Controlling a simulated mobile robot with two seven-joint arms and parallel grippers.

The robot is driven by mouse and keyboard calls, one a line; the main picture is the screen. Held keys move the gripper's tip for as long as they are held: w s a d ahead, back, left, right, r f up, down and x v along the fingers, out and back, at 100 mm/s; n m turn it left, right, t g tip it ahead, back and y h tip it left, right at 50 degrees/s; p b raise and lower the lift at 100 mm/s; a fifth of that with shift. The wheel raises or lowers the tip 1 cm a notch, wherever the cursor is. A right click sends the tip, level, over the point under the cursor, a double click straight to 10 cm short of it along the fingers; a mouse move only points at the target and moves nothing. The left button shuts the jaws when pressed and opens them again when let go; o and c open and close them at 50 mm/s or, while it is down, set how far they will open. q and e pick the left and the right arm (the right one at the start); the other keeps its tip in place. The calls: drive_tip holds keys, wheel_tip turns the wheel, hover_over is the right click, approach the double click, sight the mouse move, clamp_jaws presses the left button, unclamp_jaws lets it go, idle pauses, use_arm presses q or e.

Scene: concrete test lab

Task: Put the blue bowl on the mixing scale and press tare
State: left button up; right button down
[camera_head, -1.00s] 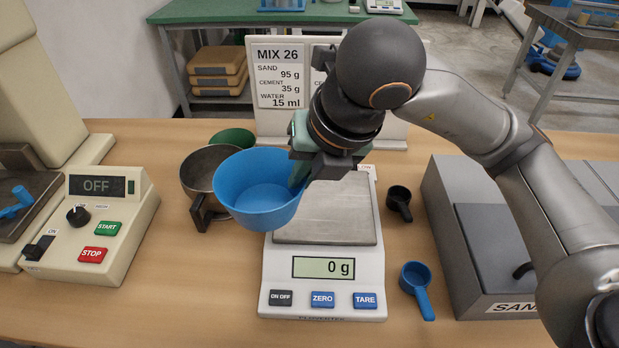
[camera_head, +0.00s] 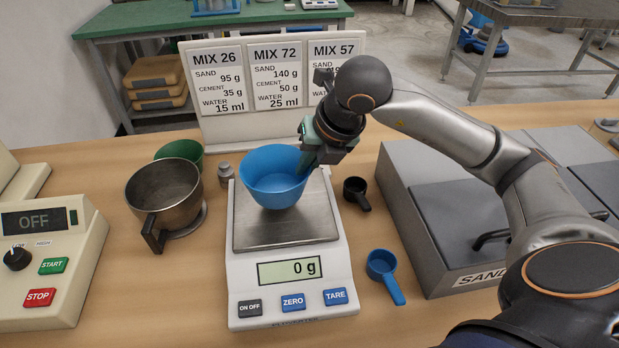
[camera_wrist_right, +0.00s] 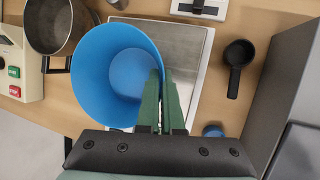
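The blue bowl (camera_head: 274,180) is upright over the back half of the steel plate of the mixing scale (camera_head: 290,232). My right gripper (camera_head: 310,160) is shut on the bowl's right rim. In the right wrist view the green fingers (camera_wrist_right: 163,100) pinch the rim of the bowl (camera_wrist_right: 115,70). I cannot tell whether the bowl's base touches the plate. The scale's display (camera_head: 290,271) reads 0 g. The blue TARE button (camera_head: 335,297) is at the scale's front right, uncovered. My left gripper is not in view.
A metal mixing pot (camera_head: 165,195) and a green bowl (camera_head: 180,151) stand left of the scale. A black scoop (camera_head: 356,192) and a blue scoop (camera_head: 385,275) lie to its right, before the grey sand bin (camera_head: 440,225). The mix board (camera_head: 275,85) stands behind.

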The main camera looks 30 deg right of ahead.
drive_tip(key=shift+w+d+f, duration=0.1)
drive_tip(key=shift+d+f, duration=0.1)
drive_tip(key=shift+f, duration=0.05)
drive_tip(key=shift+d+f, duration=0.15)
drive_tip(key=shift+f, duration=1.55)
drive_tip(key=c, duration=1.5)
unclamp_jaws()
drive_tip(key=shift+f+b, duration=0.15)
drive_tip(key=shift+b, duration=0.15)
drive_tip(key=shift+c, duration=0.2)
drive_tip(key=o, duration=0.5)
drive_tip(key=shift+r, duration=0.5)
drive_tip(key=p+v, duration=0.1)
drive_tip(key=v, duration=1)
drive_tip(key=shift+r, duration=0.15)
